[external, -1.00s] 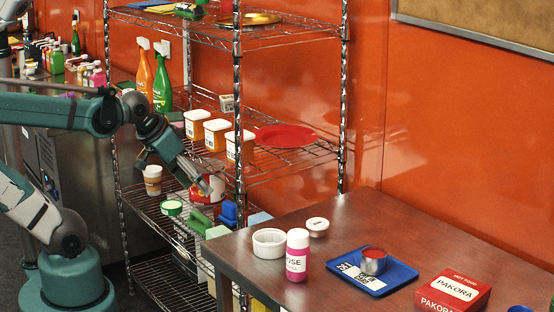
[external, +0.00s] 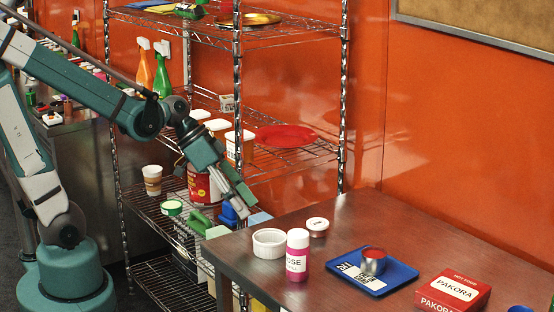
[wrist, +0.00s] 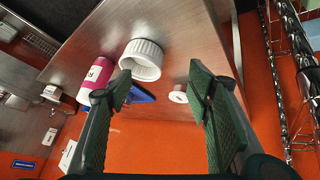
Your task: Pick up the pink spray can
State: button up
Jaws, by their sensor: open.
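The pink spray can (external: 298,257) stands upright on the dark table, with a white cap and a white label reading "OSE" in the external view. In the wrist view the pink can (wrist: 99,72) is left of my gripper's left finger, partly hidden behind it. My gripper (external: 245,198) is open and empty, pointing down and right, near the table's left edge, up and left of the can and apart from it. In the wrist view, the open fingers of my gripper (wrist: 160,90) have nothing between them that they touch.
A white ramekin (external: 269,243) stands close left of the can. A small lidded tin (external: 317,226) is behind it. A blue tray (external: 391,280) with a metal cup and a red pakora box (external: 454,291) lie right. The wire shelf (external: 344,110) stands behind my gripper.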

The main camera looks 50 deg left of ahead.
jog(key=w+d+m+g+h+p, duration=0.1)
jog(key=d+m+h, duration=0.25)
jog(key=d, duration=0.45)
jog(key=m+g+h+p, duration=0.25)
jog(key=m+h, duration=0.25)
jog(key=m, duration=0.3)
send_near(295, 231)
jog(key=shift+w+d+f+g, duration=0.15)
jog(key=shift+d+f+g, duration=0.1)
jog(key=shift+d, duration=0.55)
jog(key=shift+w+d+f+g, duration=0.15)
jog(key=shift+d+g, duration=0.05)
jog(key=shift+d, duration=0.6)
jog(key=shift+b+x, duration=0.3)
jog(key=shift+x, duration=1)
jog(key=shift+b+x, duration=0.7)
jog(key=shift+x, duration=1.9)
jog(key=shift+w+f, duration=0.1)
